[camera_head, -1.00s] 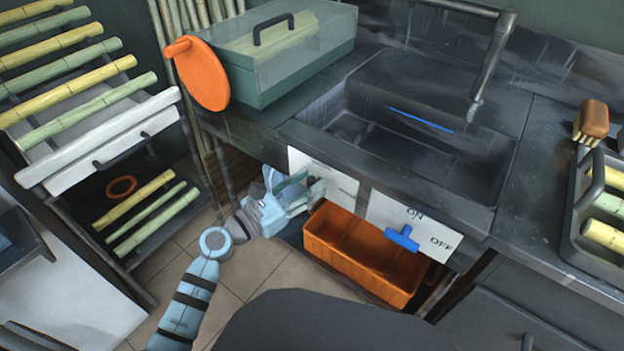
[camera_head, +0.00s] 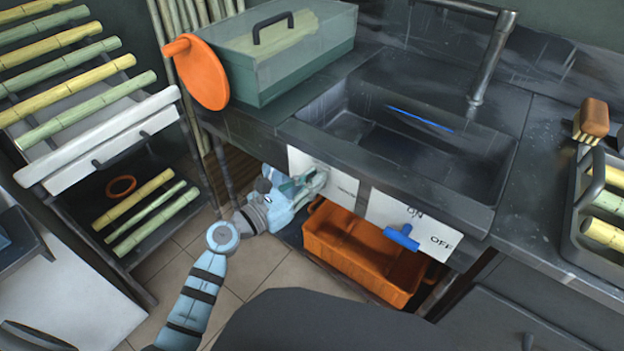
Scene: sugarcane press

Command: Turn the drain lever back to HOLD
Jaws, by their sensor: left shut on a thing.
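My left gripper (camera_head: 312,183) is in front of the left white panel (camera_head: 345,184) on the sink's front edge. Its fingers are shut at the panel, on what I take to be the drain lever, which the fingers mostly hide. The lever's exact angle cannot be told. Some small dark lettering shows on the panel to the right of the fingers, too small to read. My right gripper is not in view.
A second white panel (camera_head: 436,240) marked ON and OFF carries a blue lever (camera_head: 402,238). An orange crate (camera_head: 350,262) stands below the sink (camera_head: 420,125). A bamboo rack (camera_head: 110,130) stands left of my arm. A lidded green box (camera_head: 290,60) sits on the counter.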

